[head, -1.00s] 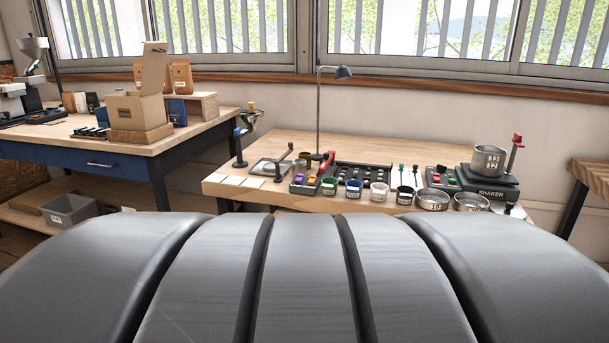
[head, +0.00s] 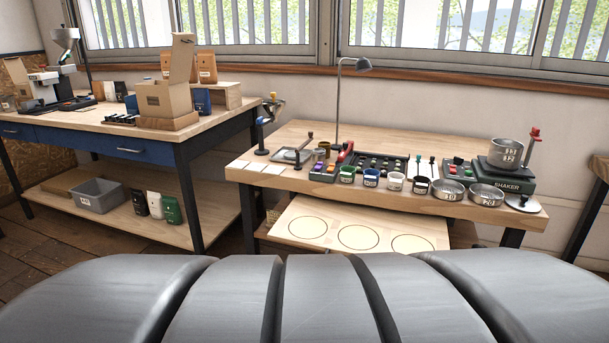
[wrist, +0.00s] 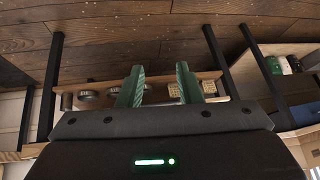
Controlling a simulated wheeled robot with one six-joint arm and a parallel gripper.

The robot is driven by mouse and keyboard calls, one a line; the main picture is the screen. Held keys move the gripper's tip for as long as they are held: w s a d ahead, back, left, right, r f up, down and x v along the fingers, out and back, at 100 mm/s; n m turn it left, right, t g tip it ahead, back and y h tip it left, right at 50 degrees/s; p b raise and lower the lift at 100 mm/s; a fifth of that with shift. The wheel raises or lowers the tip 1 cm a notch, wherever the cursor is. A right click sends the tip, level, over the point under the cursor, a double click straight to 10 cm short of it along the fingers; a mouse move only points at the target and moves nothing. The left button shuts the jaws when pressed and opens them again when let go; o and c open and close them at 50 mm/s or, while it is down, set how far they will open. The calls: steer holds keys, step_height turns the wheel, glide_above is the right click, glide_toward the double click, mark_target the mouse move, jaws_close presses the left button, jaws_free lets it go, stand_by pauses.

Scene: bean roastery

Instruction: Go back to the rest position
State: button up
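My gripper (wrist: 158,88) shows in the wrist view as two green fingers standing apart with nothing between them. It is open and empty. The wrist view is upside down, with the floor at the top and a wooden bench (wrist: 75,101) with metal sieves below it, beyond the fingers. The gripper is not in the head view, where a dark grey ribbed part of my own body fills the bottom.
The sieve bench (head: 300,138) holds cups, sieves and a shaker (head: 510,180); a board with circles (head: 290,222) lies below. A blue-drawered bench (head: 90,148) with a cardboard box (head: 165,100) stands left. Brown floor (head: 20,235) shows at lower left.

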steer(key=shift+s+a+f+n+b, duration=0.15)
steer(key=shift+s+f+n+b, duration=0.2)
steer(key=shift+s+f, duration=0.35)
steer(key=shift+w, duration=0.15)
